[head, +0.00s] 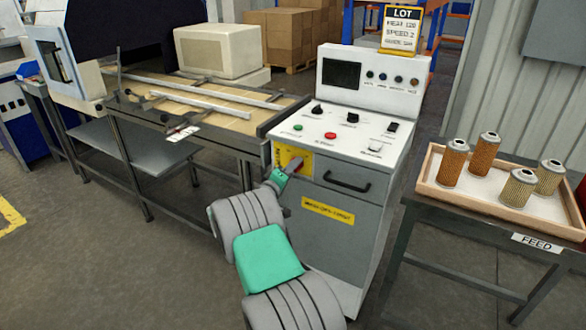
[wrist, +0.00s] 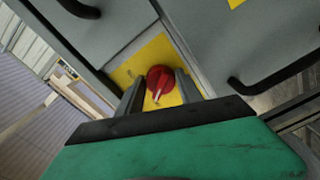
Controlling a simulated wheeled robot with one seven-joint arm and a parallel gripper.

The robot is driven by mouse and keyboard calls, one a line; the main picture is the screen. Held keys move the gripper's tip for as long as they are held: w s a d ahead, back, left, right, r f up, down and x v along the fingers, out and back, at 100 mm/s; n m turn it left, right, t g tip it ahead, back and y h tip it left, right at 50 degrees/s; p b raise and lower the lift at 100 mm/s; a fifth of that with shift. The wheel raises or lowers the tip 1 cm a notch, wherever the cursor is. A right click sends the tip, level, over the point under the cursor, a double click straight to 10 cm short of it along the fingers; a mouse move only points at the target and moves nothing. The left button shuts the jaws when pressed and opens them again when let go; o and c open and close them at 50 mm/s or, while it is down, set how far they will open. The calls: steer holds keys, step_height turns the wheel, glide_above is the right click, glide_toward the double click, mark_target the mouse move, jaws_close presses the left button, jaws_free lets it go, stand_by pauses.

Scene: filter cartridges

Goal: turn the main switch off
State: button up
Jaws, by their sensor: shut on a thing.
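The main switch is a red rotary knob (wrist: 160,82) on a yellow plate (wrist: 150,54), with a pale pointer mark on its face. In the head view the yellow plate (head: 283,157) sits on the front of the grey control cabinet (head: 342,228), at its upper left, and my gripper covers much of it. My gripper (head: 293,166) reaches the plate from the front. In the wrist view my gripper (wrist: 160,96) has one finger on each side of the knob and is shut on it. The knob's exact setting is hard to tell.
A black drawer handle (head: 347,184) is right of the switch. Buttons and knobs cover the cabinet's sloped top panel (head: 349,134). A conveyor table (head: 220,115) adjoins on the left. A wooden tray (head: 500,200) with several filter cartridges stands on the feed table at right.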

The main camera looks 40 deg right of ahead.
steer(key=shift+n, duration=1.2)
steer(key=o, duration=1.4)
steer(key=v, duration=0.7)
steer(key=shift+a, duration=0.4)
steer(key=shift+s+r, duration=0.1)
